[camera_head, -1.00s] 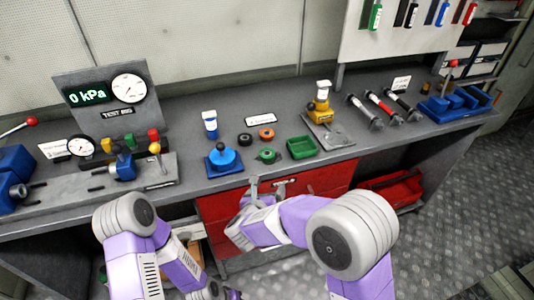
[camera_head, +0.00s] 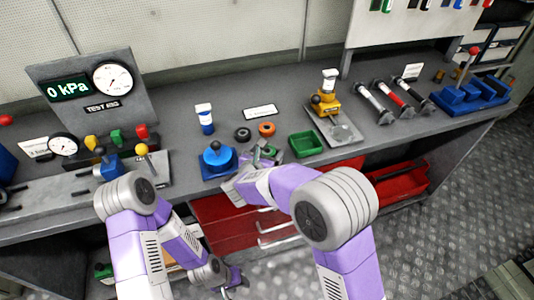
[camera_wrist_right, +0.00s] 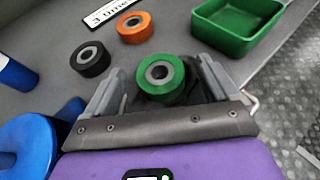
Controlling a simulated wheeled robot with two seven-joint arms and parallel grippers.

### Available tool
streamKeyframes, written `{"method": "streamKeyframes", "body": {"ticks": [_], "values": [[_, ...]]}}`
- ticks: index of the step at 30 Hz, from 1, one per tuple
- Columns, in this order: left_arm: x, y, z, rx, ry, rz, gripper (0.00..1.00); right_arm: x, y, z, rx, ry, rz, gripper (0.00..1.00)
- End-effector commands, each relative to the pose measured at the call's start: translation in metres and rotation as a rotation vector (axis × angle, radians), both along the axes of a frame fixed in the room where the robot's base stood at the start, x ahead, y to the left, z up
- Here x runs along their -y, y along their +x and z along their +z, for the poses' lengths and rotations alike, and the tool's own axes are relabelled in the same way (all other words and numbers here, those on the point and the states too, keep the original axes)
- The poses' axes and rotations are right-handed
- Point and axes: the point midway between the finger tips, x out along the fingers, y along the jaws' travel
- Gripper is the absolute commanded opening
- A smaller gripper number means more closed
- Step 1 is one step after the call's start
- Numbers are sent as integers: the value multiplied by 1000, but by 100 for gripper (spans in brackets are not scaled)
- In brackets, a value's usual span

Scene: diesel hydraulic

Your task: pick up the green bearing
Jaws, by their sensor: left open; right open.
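The green bearing (camera_wrist_right: 160,76) is a thick ring with a grey metal centre, lying on the grey bench. My right gripper (camera_wrist_right: 162,70) is open, with one finger on each side of the bearing; I cannot tell whether they touch it. In the head view the bearing (camera_head: 270,151) is partly hidden by my right gripper (camera_head: 262,154). My left gripper (camera_head: 234,283) is open and empty, low in front of the bench.
A black ring (camera_wrist_right: 89,58) and an orange ring (camera_wrist_right: 135,27) lie behind the bearing. A green tray (camera_wrist_right: 238,24) stands to the right. A blue fixture (camera_head: 217,158) is close on the left, and a yellow press (camera_head: 326,103) stands beyond the tray.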

Motion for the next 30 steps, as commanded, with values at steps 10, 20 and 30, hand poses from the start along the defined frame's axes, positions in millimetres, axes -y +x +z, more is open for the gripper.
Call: {"method": "streamKeyframes", "body": {"ticks": [10, 20, 30], "values": [[0, 0, 0, 0, 0, 0, 43, 1, 4, -1, 1, 0, 2, 79], [0, 0, 0, 0, 0, 0, 43, 1, 3, -1, 1, 0, 2, 29], [0, 0, 3, 0, 0, 0, 43, 1, 4, 9, 3, 2, 1, 25]]}}
